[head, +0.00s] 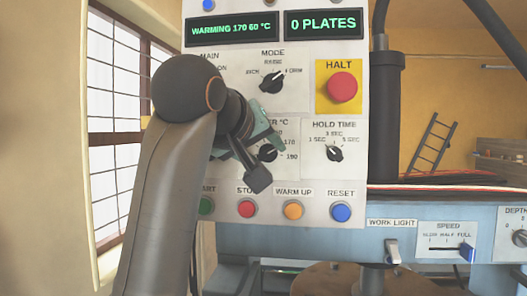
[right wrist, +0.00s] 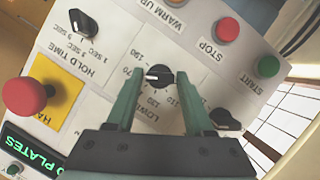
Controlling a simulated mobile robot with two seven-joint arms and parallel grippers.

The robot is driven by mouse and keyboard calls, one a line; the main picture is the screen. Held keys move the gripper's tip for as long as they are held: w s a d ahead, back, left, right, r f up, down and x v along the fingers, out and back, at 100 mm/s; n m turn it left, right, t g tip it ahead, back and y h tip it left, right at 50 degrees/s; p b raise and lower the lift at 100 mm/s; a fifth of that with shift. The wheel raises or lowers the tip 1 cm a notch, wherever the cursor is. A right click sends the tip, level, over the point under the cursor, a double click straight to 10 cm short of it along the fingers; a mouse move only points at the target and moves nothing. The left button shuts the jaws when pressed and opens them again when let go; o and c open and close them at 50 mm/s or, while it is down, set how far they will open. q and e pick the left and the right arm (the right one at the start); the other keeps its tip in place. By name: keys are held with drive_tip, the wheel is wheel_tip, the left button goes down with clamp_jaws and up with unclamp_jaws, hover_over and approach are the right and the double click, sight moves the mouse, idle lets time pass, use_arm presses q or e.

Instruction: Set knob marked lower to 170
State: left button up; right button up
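The lower knob (right wrist: 160,76) is a round black dial with a pale pointer mark. In the right wrist view its mark points left, toward the partly covered 170 label. In the head view the knob (head: 268,152) shows beside my gripper, with 170 and 190 printed to its right. My right gripper (right wrist: 159,80) is open, one teal finger on each side of the knob, with gaps visible. In the head view my right gripper (head: 250,146) covers the panel's left part and some lettering. My left gripper is not in view.
The mode knob (head: 272,82) sits above and the hold time knob (head: 335,153) to the right. A red halt button (head: 342,87) stands out from the panel. Start, stop, warm up and reset buttons line the bottom. Another black knob (right wrist: 225,119) is close to one finger.

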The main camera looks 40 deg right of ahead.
drive_tip(key=shift+o, duration=1.3)
drive_tip(key=b+v, duration=0.1)
drive_tip(key=v, duration=0.6)
drive_tip(key=shift+a, duration=0.2)
drive_tip(key=shift+s+r, duration=0.1)
